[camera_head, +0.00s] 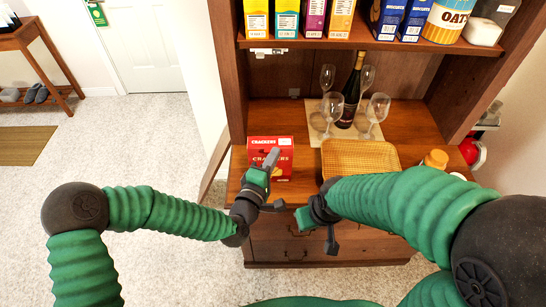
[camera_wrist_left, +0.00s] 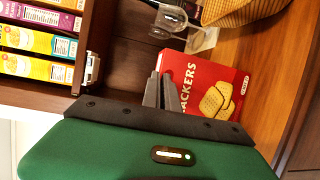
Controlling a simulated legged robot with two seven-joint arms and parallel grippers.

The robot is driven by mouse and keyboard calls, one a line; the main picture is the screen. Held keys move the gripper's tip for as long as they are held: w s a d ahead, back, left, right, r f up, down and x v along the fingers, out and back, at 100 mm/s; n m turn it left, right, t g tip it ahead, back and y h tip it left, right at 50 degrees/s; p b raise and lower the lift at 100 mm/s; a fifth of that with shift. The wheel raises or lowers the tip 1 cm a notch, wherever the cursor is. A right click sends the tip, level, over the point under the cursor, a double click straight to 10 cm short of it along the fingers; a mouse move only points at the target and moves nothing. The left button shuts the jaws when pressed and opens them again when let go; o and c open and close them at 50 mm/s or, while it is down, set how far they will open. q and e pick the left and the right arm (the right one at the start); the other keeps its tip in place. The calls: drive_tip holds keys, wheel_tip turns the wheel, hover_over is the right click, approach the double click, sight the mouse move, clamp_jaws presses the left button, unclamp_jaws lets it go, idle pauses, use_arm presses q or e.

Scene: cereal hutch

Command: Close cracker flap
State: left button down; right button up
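The red cracker box (camera_head: 285,170) stands on the hutch counter, left of the wicker tray. In the head view a red panel with lettering and a pale label shows at its upper back; I cannot tell whether this is the raised flap. In the left wrist view the box (camera_wrist_left: 215,75) shows its printed front, partly behind my fingers. My left gripper (camera_head: 274,156) is over the front of the box near its top, fingers close together with nothing visible between them; contact is unclear. My right gripper (camera_head: 306,222) is right of it, in front of the counter; its finger opening is unclear.
A wicker tray (camera_head: 358,157) lies right of the box. Behind it, wine glasses (camera_head: 378,106) and a bottle (camera_head: 352,90) stand on a pale mat. Boxes and an oats canister (camera_head: 448,20) fill the shelf above.

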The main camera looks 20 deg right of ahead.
use_arm(q)
drive_tip(key=shift+s+f, duration=0.1)
drive_tip(key=shift+f, duration=0.3)
drive_tip(key=c, duration=1.7)
unclamp_jaws()
drive_tip(key=shift+o, duration=0.3)
drive_tip(key=shift+w, duration=0.2)
drive_tip(key=shift+s+r, duration=0.15)
drive_tip(key=p+v, duration=0.8)
drive_tip(key=v, duration=0.8)
drive_tip(key=shift+s+a+p, duration=0.15)
drive_tip(key=shift+a+p, duration=0.05)
drive_tip(key=shift+p, duration=0.2)
